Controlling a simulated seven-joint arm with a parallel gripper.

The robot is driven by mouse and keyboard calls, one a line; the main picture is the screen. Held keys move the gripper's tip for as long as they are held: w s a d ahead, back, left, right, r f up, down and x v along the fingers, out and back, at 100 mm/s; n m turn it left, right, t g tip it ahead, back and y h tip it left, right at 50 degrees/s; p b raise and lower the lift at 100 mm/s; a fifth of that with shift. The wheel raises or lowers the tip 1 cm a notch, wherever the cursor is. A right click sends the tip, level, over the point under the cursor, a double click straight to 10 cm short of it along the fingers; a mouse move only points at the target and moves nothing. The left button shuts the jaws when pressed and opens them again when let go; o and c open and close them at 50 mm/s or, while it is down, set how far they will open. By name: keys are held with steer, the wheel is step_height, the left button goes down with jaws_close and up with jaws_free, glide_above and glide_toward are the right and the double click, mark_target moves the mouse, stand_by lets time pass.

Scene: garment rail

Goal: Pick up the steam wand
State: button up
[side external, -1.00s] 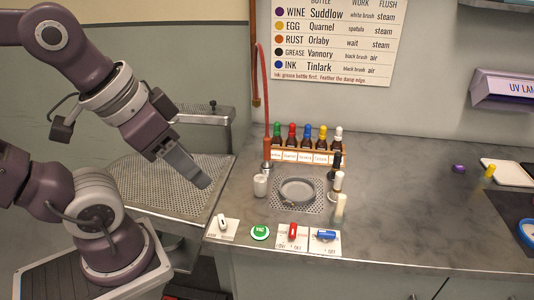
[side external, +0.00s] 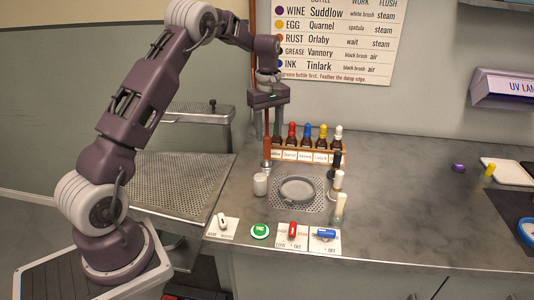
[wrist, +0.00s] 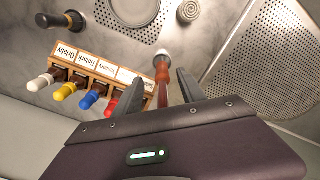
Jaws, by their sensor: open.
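The steam wand, with a red-brown handle and a pale metal tip, stands upright at the left end of the bottle rack. In the wrist view the wand (wrist: 162,72) lies between my open fingers, with gaps visible beside it. My gripper (wrist: 160,80) points down over it. In the side view my gripper (side external: 267,130) is around the upper part of the wand (side external: 267,147), with a finger on each side. The fingers and gripper body hide much of the red hose above. Contact with the wand cannot be seen.
A wooden rack (side external: 312,157) of bottles with coloured caps stands close on the right. A perforated tray (side external: 180,185) lies left. The right counter is mostly clear.

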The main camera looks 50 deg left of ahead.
mark_target(267, 158)
steer(key=f, duration=0.8)
steer(key=shift+a, duration=0.35)
jaws_close()
